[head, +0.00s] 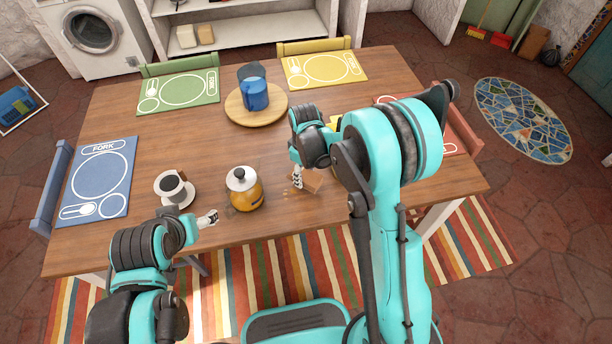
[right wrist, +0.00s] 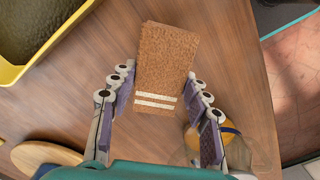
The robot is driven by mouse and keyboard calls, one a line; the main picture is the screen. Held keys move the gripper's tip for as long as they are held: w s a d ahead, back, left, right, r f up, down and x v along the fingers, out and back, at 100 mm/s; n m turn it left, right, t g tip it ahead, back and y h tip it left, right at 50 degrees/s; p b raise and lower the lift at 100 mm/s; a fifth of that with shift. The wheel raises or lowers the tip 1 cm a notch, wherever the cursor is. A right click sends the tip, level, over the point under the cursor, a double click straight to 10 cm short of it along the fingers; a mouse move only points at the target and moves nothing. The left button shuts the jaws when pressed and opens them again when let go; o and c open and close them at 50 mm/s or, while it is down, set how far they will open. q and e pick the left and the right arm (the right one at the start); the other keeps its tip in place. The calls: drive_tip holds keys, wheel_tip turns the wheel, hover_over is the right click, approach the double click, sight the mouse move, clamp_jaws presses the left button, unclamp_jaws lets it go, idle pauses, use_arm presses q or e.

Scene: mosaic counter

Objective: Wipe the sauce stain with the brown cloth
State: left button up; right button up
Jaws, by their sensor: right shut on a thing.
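The brown cloth (head: 313,181) is at the table's front part, right of the jar. In the right wrist view the cloth (right wrist: 166,62) is a brown rectangle with two pale stripes, between my right gripper's fingers. My right gripper (head: 297,181) is shut on it, low over the table. Small orange-tan spots (head: 287,193), apparently the sauce stain, show just left of the cloth; the cloth or gripper may hide more. My left gripper (head: 208,218) is empty near the front edge, left of the jar; its finger opening is too small to judge.
An amber jar (head: 244,190) stands close left of the cloth. A cup on a saucer (head: 188,197) is farther left. A blue pitcher (head: 254,92) stands on a round board (head: 236,108) behind. A yellow-rimmed container (right wrist: 40,62) lies beyond the cloth in the right wrist view.

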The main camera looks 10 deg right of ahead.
sight(304, 174)
drive_tip(key=shift+d+r, duration=0.1)
drive_tip(key=shift+r, duration=0.5)
drive_tip(key=shift+r+p, duration=1.15)
drive_tip(key=shift+r, duration=0.3)
